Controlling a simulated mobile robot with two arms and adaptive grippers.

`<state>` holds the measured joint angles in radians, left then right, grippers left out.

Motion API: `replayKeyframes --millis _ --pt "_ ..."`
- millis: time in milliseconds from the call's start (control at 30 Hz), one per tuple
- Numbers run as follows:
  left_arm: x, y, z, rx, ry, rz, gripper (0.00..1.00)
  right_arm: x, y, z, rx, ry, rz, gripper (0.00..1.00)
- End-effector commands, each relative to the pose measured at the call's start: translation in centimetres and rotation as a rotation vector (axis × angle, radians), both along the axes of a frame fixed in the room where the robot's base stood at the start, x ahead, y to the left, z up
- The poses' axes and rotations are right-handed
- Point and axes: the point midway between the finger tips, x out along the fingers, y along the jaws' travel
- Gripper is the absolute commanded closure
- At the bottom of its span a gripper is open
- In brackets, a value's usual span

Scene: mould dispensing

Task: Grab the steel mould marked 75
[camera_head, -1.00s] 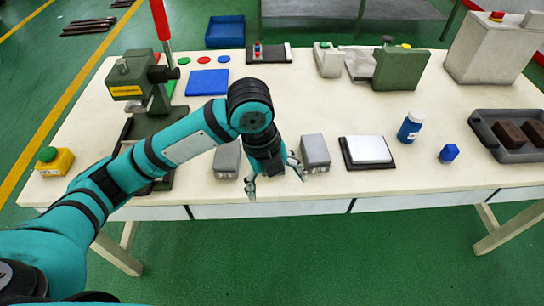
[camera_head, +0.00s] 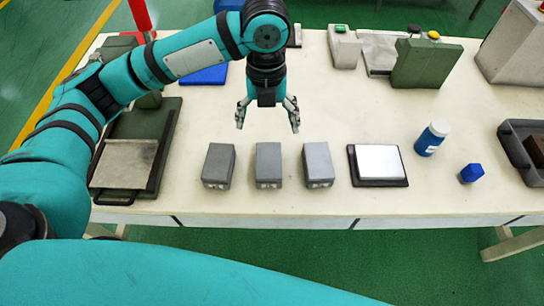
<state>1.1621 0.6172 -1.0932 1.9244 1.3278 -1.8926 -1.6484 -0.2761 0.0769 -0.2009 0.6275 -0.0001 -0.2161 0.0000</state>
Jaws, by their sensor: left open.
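Three grey steel moulds stand in a row near the front edge of the table: a left one (camera_head: 218,165), a middle one (camera_head: 268,164) and a right one (camera_head: 318,164). Small marks show on their front faces, but they are too small to read, so I cannot tell which is marked 75. My left gripper (camera_head: 267,122) is open and empty, its fingers pointing down. In the picture it sits just behind and above the middle mould, apart from it. My right gripper is not in view.
A green press (camera_head: 135,150) stands left. A dark tray (camera_head: 515,150) is far right.

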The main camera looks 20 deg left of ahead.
Motion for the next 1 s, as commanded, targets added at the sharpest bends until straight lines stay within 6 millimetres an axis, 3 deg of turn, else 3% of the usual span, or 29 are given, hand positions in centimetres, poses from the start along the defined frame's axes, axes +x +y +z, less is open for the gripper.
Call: replayKeyframes --millis 200,300,500,700,1000 --pt "-0.1 0.1 -4.8 0.001 0.006 0.002 0.10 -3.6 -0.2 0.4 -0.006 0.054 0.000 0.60" --pt "-0.1 0.1 -7.0 0.003 0.005 0.003 0.10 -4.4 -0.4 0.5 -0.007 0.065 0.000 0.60" --pt "-0.1 0.0 -9.9 0.002 0.002 0.002 0.10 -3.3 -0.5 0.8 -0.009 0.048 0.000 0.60" --pt "0.0 0.0 -11.1 0.001 0.001 0.002 0.10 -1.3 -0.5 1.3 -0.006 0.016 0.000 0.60" --pt "0.4 -0.1 -15.2 0.001 0.000 0.001 0.10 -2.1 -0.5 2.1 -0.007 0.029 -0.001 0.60"
